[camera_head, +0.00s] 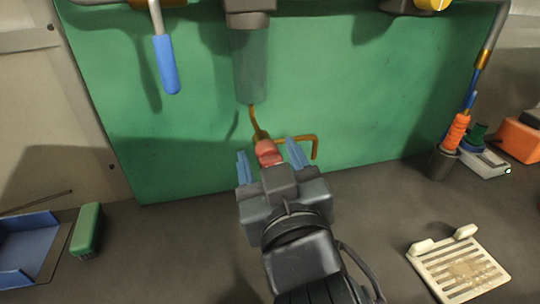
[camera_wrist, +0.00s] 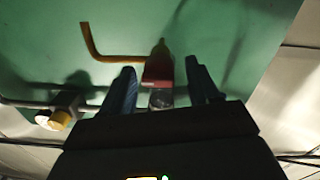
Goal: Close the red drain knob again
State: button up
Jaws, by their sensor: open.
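The red drain knob (camera_head: 268,153) sits on a brass drain fitting (camera_head: 259,130) below a grey cylinder (camera_head: 250,66) in front of the green panel. My gripper (camera_head: 272,158) is open, with one blue finger on each side of the red knob. In the wrist view the red knob (camera_wrist: 158,70) lies between the fingertips of my gripper (camera_wrist: 160,74), with gaps on both sides. A bent brass pipe (camera_wrist: 97,52) runs off to one side of the fitting.
A blue-handled lever (camera_head: 166,64) hangs at upper left. A green brush (camera_head: 87,230) and blue tray (camera_head: 28,250) lie at left on the bench. A cream slotted plate (camera_head: 460,268) lies at lower right. An orange-handled tool in a dark cup (camera_head: 443,164) stands at right.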

jog(key=shift+c, duration=0.3)
jog(key=c, duration=0.9)
jog(key=shift+c, duration=0.2)
jog(key=shift+n, duration=0.3)
jog(key=n+p, duration=0.3)
jog(key=n, duration=0.1)
jog(key=shift+a, duration=0.1)
jog(key=n+p, duration=0.3)
jog(key=n, duration=0.2)
jog(key=n+p, duration=0.1)
jog(key=n, duration=0.2)
jog(key=shift+f+n+y+p, duration=0.2)
jog(key=shift+n+y+p, duration=0.15)
jog(key=shift+n+y, duration=0.05)
jog(key=n, duration=0.5)
jog(key=shift+f, duration=0.25)
